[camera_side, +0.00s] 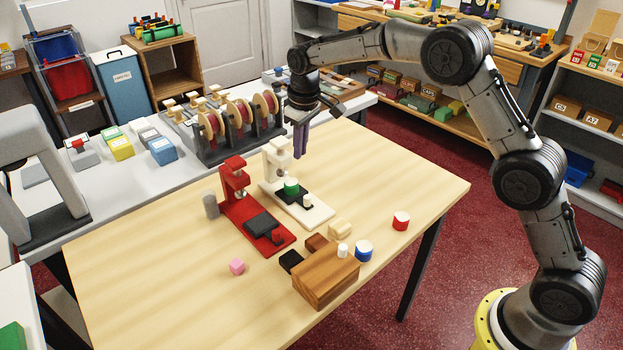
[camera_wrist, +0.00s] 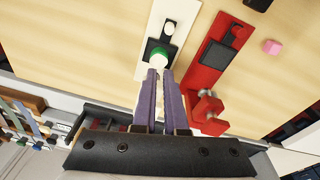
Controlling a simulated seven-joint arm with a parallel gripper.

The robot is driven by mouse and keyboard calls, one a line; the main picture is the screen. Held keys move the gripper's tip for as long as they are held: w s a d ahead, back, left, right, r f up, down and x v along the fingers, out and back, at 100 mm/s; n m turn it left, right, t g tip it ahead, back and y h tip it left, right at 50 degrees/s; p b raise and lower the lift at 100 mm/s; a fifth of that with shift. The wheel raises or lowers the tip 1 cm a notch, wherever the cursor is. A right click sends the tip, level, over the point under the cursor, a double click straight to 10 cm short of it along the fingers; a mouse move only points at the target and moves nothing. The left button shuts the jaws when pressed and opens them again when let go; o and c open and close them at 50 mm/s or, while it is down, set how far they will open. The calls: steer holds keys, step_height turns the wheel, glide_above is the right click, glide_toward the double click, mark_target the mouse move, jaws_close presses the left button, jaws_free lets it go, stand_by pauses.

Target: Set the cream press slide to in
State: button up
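The cream press (camera_side: 277,155) stands on the wooden table, with a long cream base (camera_side: 318,217) running to the front right. On the base is its slide, a black plate (camera_side: 284,195) with a cream knob (camera_side: 306,201) at its outer end. A green disc (camera_side: 291,186) sits on the plate; it also shows in the wrist view (camera_wrist: 158,53), with a pale round part over it. My gripper (camera_side: 301,156) points down beside the press head, above the table, its purple fingers apart and empty. In the wrist view, the fingers (camera_wrist: 159,73) hide the cream press head.
A red press (camera_side: 233,172) with its own black-plated slide stands close to the left. A grey cylinder (camera_side: 210,205), pink cube (camera_side: 237,267), wooden block (camera_side: 326,278) and red-and-white round piece (camera_side: 401,221) are also on the table. The right side of the table is mostly clear.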

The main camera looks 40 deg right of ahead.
steer(key=f+n+t, duration=0.1)
steer(key=d+f+n+t, duration=0.1)
steer(key=f, duration=0.1)
steer(key=shift+w+f, duration=0.1)
steer(key=shift+f, duration=0.05)
jaws_close()
steer(key=s+a+f+n+t+y, duration=0.1)
steer(key=s+a+n+t+y, duration=0.2)
steer(key=s+n, duration=0.85)
steer(key=f+m, duration=0.1)
steer(key=f, duration=0.1)
steer(key=w+f+m, duration=0.1)
steer(key=f+m, duration=0.1)
steer(key=f, duration=0.1)
steer(key=f+m+h, duration=0.1)
steer(key=f, duration=0.2)
steer(key=shift+w+a+m+t, duration=0.25)
steer(key=shift+a+m+t, duration=0.1)
steer(key=shift+t, duration=0.05)
steer(key=shift+w+d, duration=0.3)
steer(key=shift+w, duration=0.25)
steer(key=shift+w+d, duration=0.25)
steer(key=shift+w, duration=0.3)
steer(key=shift+w+d, duration=0.4)
steer(key=shift+w, duration=0.35)
